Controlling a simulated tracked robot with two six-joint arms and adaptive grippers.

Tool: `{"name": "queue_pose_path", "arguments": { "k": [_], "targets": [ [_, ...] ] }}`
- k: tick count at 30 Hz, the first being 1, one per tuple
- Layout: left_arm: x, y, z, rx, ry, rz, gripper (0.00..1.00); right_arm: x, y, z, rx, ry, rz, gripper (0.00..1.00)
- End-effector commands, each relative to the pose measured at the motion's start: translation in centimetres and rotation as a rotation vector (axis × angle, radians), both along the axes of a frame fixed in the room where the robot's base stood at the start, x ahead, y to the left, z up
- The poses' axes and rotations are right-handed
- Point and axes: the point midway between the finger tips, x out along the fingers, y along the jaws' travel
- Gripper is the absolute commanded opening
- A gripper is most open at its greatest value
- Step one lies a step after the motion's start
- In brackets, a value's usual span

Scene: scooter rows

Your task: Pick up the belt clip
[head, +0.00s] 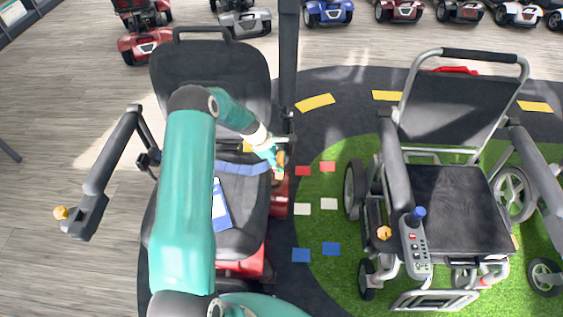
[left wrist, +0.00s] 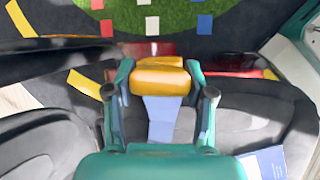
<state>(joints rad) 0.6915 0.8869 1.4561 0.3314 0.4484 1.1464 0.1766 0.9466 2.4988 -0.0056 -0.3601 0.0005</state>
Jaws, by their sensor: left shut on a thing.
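The belt clip (left wrist: 160,80) is an orange block at the end of a blue belt (left wrist: 161,118). In the left wrist view it sits between the two teal fingers of my left gripper (left wrist: 160,90), which is shut on it. In the head view the belt (head: 241,169) runs across the black scooter seat to my left gripper (head: 278,168) at the seat's right side. There the clip is mostly hidden by the gripper. My right gripper is in neither view.
A blue and white card (head: 221,204) lies on the scooter seat (head: 237,225). A wheelchair (head: 457,200) with a joystick panel (head: 415,248) stands on green turf at right. Several scooters line the back.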

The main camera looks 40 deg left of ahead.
Motion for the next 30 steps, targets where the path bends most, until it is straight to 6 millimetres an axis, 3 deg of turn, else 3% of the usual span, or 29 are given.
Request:
{"name": "queue_pose_path", "arguments": {
  "k": [8, 14, 24, 30],
  "targets": [
    [0.1, 0.0, 2.9, 0.003, -0.004, -0.001, 0.17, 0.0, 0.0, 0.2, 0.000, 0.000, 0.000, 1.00],
    [0.1, 0.0, 7.2, 0.004, -0.005, -0.002, 0.17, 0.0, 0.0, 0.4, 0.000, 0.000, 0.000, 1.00],
    [0.1, 0.0, 15.9, 0.003, -0.005, -0.001, 0.17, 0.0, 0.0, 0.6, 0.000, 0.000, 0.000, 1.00],
    [0.1, 0.0, 18.8, -0.002, 0.001, -0.001, 0.17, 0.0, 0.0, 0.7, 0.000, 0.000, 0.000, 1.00]
  ]
}}
